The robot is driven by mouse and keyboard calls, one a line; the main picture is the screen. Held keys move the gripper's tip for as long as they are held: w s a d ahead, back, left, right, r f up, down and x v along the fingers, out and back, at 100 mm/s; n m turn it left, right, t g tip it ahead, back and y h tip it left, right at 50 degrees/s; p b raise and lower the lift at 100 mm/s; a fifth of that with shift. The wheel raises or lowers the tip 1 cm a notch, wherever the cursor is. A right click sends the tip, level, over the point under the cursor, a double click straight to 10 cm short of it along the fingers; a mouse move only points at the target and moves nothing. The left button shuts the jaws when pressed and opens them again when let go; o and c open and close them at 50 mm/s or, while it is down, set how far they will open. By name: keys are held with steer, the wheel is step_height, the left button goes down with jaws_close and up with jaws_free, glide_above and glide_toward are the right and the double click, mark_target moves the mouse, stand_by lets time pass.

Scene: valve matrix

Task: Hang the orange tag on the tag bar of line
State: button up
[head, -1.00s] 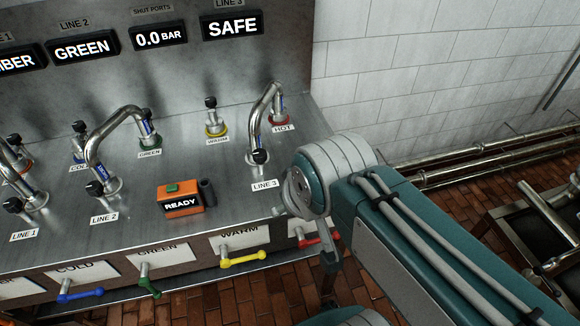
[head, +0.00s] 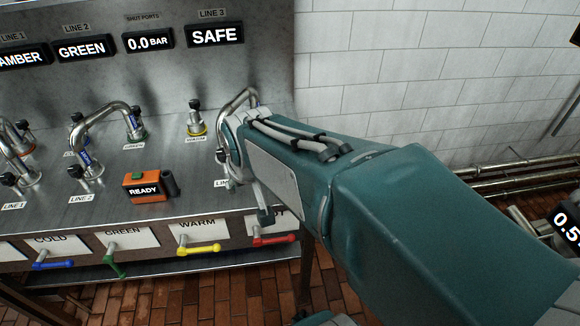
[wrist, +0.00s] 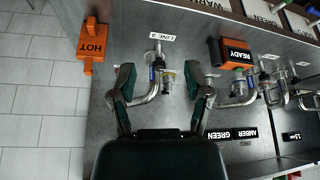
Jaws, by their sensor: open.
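The orange tag (wrist: 92,42), marked HOT, shows at the upper left of the wrist view, at the edge of the steel bench. I cannot tell whether it lies or hangs there. My gripper (wrist: 160,82) is open, its fingers apart on either side of the bent line 3 pipe (wrist: 151,92), and nothing is visibly held. The tag is off to the left of the fingers. In the head view the line 3 pipe (head: 238,101) is partly behind my arm, and the tag and fingertips are hidden. I cannot make out a tag bar.
An orange READY box (head: 143,188) stands on the bench (head: 75,215); it also shows in the wrist view (wrist: 238,54). The line 2 pipe (head: 100,112) is left of it. Coloured handles, such as the yellow one (head: 200,249), stick out along the front.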

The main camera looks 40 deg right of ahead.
steer(key=w+d+f+m+g+h, duration=0.1)
steer(key=w+d+f+m, duration=0.15)
steer(key=d+f, duration=0.45)
steer(key=w+d+f+m, duration=0.1)
steer(key=w+d+f, duration=0.2)
steer(key=d, duration=0.8)
steer(key=f, duration=0.1)
steer(key=w+a+f, duration=0.1)
steer(key=f, duration=0.2)
steer(key=shift+w+a, duration=0.2)
steer(key=shift+a, duration=0.2)
steer(key=f, duration=0.1)
steer(key=w+d+f, duration=0.1)
steer(key=f, duration=0.1)
steer(key=d+f, duration=0.1)
steer(key=shift+w+d+f, duration=0.2)
steer(key=shift+d+f, duration=0.05)
steer(key=shift+w+f, duration=0.1)
steer(key=shift+f, duration=0.2)
steer(key=shift+w+a+f, duration=0.1)
steer(key=shift+a, duration=0.3)
steer(key=shift+d, duration=0.2)
steer(key=c, duration=0.8)
steer(key=shift+d, duration=0.15)
jaws_close()
